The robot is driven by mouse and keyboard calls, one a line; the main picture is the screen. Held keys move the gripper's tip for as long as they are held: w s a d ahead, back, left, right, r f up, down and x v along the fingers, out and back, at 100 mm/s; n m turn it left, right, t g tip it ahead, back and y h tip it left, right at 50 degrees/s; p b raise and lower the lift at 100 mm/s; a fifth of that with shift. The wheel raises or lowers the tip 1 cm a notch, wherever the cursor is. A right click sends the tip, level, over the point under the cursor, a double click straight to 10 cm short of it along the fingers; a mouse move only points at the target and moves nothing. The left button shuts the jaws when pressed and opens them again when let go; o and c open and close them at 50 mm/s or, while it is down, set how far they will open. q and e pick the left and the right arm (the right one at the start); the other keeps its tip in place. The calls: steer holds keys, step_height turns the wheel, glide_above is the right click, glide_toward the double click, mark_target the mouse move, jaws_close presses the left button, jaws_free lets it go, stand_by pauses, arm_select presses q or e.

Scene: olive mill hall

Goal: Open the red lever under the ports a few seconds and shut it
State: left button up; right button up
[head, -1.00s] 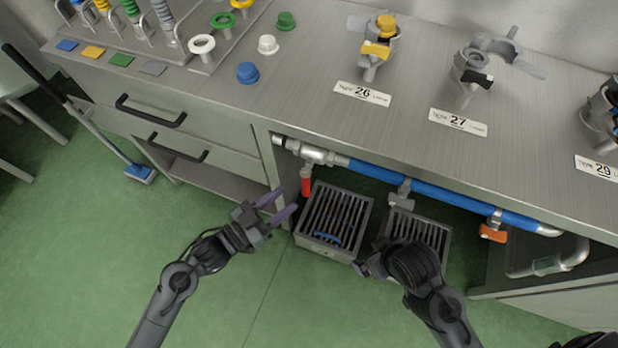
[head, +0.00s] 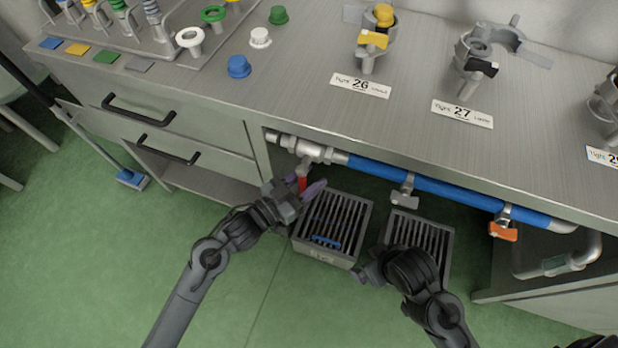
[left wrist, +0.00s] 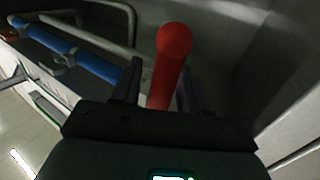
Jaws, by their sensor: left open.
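The red lever (head: 303,178) hangs down from a metal valve at the left end of the pipe under the counter. My left gripper (head: 300,188) is at the lever, its jaws open; in the head view it partly covers the lever's lower part. In the left wrist view the red lever (left wrist: 170,65) stands between the two dark fingers (left wrist: 160,85), with a gap visible at the sides. The ports (head: 368,45) stand on the counter above. My right gripper (head: 365,272) is low in front of the right grate; its jaws are not clear.
A blue pipe (head: 440,187) runs right from the valve, with a grey lever (head: 404,200) and an orange lever (head: 503,232). Two grated drain boxes stand below, the left one (head: 322,259) close under my left gripper. The counter edge overhangs the pipe.

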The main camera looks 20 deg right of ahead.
arm_select(q)
jaws_close()
stand_by(0.3)
steer(key=shift+s+d+r+n+t+h+p, duration=0.3)
steer(key=shift+s+d+n+t+h+p, duration=0.15)
steer(key=shift+n+p, duration=0.7)
steer(key=shift+s+d+r+n+t+h+p, duration=0.45)
steer(key=shift+n+p, duration=0.5)
steer(key=shift+n, duration=0.3)
steer(key=shift+s+d+r+n+t+h+p, duration=0.25)
steer(key=shift+d+n+t+p, duration=0.2)
steer(key=shift+n+p, duration=0.7)
